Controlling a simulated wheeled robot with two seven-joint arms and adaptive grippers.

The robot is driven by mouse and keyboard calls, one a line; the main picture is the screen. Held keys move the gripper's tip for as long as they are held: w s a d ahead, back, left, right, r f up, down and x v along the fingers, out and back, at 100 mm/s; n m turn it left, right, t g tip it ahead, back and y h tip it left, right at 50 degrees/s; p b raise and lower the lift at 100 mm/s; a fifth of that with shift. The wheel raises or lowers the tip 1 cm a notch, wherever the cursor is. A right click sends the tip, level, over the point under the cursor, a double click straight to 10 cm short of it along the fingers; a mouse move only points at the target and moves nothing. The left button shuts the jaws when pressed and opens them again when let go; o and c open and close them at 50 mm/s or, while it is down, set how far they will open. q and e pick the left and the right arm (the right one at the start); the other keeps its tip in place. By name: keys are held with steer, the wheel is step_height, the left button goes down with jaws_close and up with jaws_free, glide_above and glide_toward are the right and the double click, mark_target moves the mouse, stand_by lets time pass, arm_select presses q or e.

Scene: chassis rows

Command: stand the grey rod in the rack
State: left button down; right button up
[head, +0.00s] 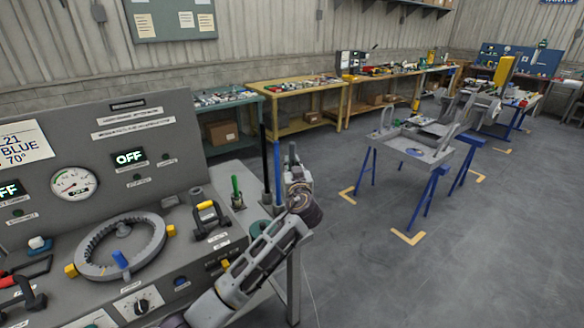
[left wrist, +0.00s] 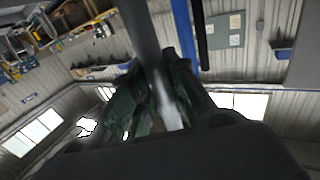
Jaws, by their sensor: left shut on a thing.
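My left gripper (head: 294,176) is at the right end of the grey bench, beside two standing rods. It is shut on the grey rod (head: 292,149), whose top sticks up above the fingers. In the left wrist view the grey rod (left wrist: 141,35) runs up between the dark fingers (left wrist: 160,85). A black rod (head: 263,155) and a blue rod (head: 277,172) stand upright just left of the gripper. They also show in the left wrist view, blue (left wrist: 182,28) beside black (left wrist: 200,35). The rack and the grey rod's lower end cannot be made out. My right gripper is out of view.
The control panel (head: 130,125) with gauge and displays fills the left. A grey ring (head: 120,247), a yellow-handled part (head: 208,213) and a green-handled lever (head: 236,190) are on the bench. A blue-legged stand (head: 415,150) is across open floor (head: 480,260).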

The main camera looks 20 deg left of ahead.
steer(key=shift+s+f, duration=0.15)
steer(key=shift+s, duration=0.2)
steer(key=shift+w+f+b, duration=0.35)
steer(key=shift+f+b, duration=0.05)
steer(key=shift+b, duration=0.15)
stand_by(0.4)
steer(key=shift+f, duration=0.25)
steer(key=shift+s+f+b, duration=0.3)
steer(key=shift+b, duration=0.2)
stand_by(0.5)
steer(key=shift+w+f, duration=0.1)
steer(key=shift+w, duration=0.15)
